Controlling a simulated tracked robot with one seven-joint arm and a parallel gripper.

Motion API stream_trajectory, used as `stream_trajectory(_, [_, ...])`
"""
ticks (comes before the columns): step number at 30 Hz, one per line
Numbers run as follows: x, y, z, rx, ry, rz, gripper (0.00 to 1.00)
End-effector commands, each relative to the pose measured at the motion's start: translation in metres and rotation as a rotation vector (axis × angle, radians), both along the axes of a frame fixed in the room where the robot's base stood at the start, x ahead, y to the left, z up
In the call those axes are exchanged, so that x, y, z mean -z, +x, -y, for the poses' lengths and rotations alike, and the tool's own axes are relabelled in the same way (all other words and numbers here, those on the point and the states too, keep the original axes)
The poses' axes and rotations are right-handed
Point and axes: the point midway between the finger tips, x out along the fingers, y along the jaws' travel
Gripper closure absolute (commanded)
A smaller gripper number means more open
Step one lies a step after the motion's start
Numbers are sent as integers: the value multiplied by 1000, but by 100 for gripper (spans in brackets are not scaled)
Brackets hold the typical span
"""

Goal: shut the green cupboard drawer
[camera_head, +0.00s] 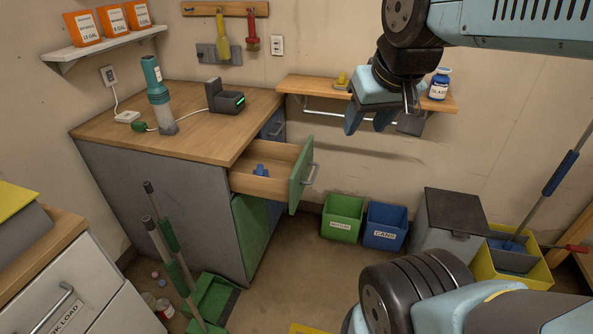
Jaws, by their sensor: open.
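The green cupboard drawer (301,176) sticks out of the right side of the wood-topped cupboard (195,109). It is pulled well open, with a metal handle (310,174) on its green front. A small blue object (261,171) lies inside the drawer. My gripper (368,126) hangs above and to the right of the drawer, in front of the wall shelf, with its fingers apart and pointing down. It is empty and appears clear of the drawer and handle.
Below the drawer is a green cupboard door (251,228). A green bin (342,217) and a blue bin (385,227) stand on the floor to the right, beside a grey bin (447,221). The wall shelf (307,86) holds a jar (439,85). Brooms lean at the cupboard's left front.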

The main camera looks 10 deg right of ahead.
Motion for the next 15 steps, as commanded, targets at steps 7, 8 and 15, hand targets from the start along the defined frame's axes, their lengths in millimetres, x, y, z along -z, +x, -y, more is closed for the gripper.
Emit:
stream_trajectory(7, [17, 18, -3, 49, 70, -116, 75])
stream_trajectory(8, [20, 21, -4, 58, 86, -137, 78])
stream_trajectory(15, [49, 48, -7, 146, 218, -316, 100])
